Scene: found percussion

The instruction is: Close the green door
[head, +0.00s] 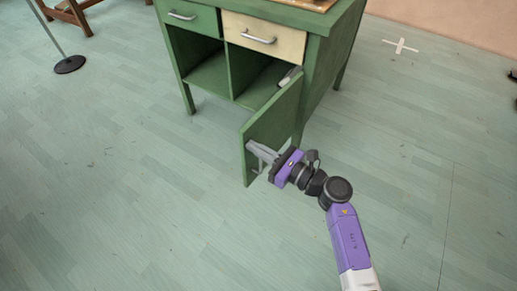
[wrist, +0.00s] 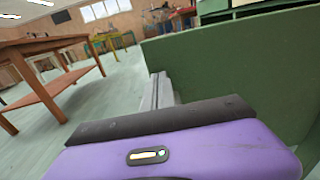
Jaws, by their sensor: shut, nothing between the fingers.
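The green door (head: 273,123) stands wide open, swung out from the right side of the green cabinet (head: 317,62). It also fills the right of the wrist view (wrist: 235,70). My gripper (head: 250,146) is shut and empty, with its fingertips at the door's outer free edge, by the metal handle (head: 257,163). In the wrist view the closed fingers (wrist: 160,88) lie along the left of the door. I cannot tell whether they touch it.
A green drawer (head: 188,16) and a cream drawer (head: 262,36) are shut above the open compartments. A small pale object (head: 289,77) lies in the right compartment. A black stand base (head: 69,64) is at far left. The floor (head: 120,200) in front is clear.

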